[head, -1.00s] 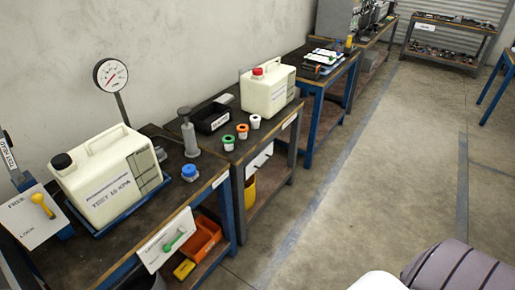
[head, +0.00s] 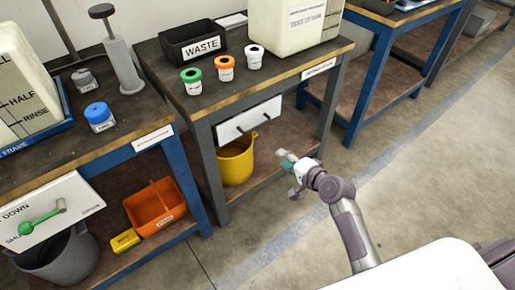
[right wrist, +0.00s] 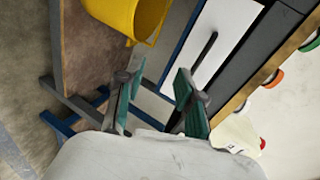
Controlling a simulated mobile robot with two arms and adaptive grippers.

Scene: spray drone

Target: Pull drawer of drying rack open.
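The drying rack (head: 225,158) is a dark-framed bench with a wood-edged top, near the middle of the head view. Its white drawer (head: 248,112) sits below the top, and its front looks flush with the frame. A thin dark bar handle (head: 254,124) crosses the drawer front. The right wrist view also shows the drawer (right wrist: 232,22) and handle (right wrist: 205,47), tilted. My right gripper (head: 287,161) is in front of the rack, right of and lower than the drawer, apart from the handle. Its fingers (right wrist: 156,95) are open with nothing between them. My left gripper is not in view.
A yellow bucket (head: 236,165) stands under the drawer. White pots with coloured rings (head: 225,70), a black WASTE bin (head: 192,42) and a jug (head: 290,25) stand on the rack. A blue-framed bench (head: 180,170) stands left. The floor at right is clear.

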